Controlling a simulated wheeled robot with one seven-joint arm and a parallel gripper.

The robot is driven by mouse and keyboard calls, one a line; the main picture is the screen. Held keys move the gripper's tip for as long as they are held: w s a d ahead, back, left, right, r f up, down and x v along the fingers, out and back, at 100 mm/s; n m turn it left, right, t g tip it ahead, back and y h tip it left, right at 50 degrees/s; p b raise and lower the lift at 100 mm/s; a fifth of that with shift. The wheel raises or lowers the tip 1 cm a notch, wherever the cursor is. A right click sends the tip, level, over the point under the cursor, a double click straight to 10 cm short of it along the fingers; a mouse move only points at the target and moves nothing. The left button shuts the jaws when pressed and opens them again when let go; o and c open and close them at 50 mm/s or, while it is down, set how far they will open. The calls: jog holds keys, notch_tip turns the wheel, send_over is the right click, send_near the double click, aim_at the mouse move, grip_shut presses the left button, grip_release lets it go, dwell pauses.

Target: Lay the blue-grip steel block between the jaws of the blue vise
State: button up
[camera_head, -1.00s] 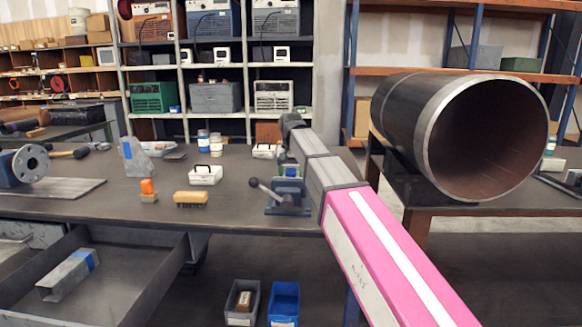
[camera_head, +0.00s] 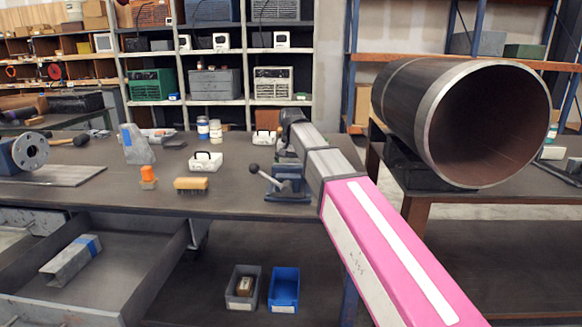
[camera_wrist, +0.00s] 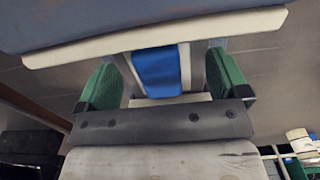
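The blue vise (camera_head: 288,186) stands on the workbench near its front edge, with its lever at the left. My gripper (camera_wrist: 163,78) is at the vise, its green fingers on both sides of the blue grip of the steel block (camera_wrist: 158,70), and appears shut on it. A pale-edged, dull-blue part (camera_wrist: 155,38), seemingly a vise jaw, crosses the top of the wrist view. In the head view my arm hides the gripper and block. How deep the block sits between the jaws cannot be told.
A steel piece with a blue band (camera_head: 72,260) lies in the open drawer, and another (camera_head: 136,146) stands on the bench. A brush (camera_head: 190,184), an orange-topped item (camera_head: 148,177) and a white box (camera_head: 206,161) are left of the vise. A large pipe (camera_head: 455,120) is at right.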

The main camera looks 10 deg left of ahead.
jog(key=shift+r, duration=0.1)
notch_tip(320, 180, up, 9)
jog(key=shift+r, duration=0.8)
jog(key=shift+s, duration=0.1)
dwell(0.4)
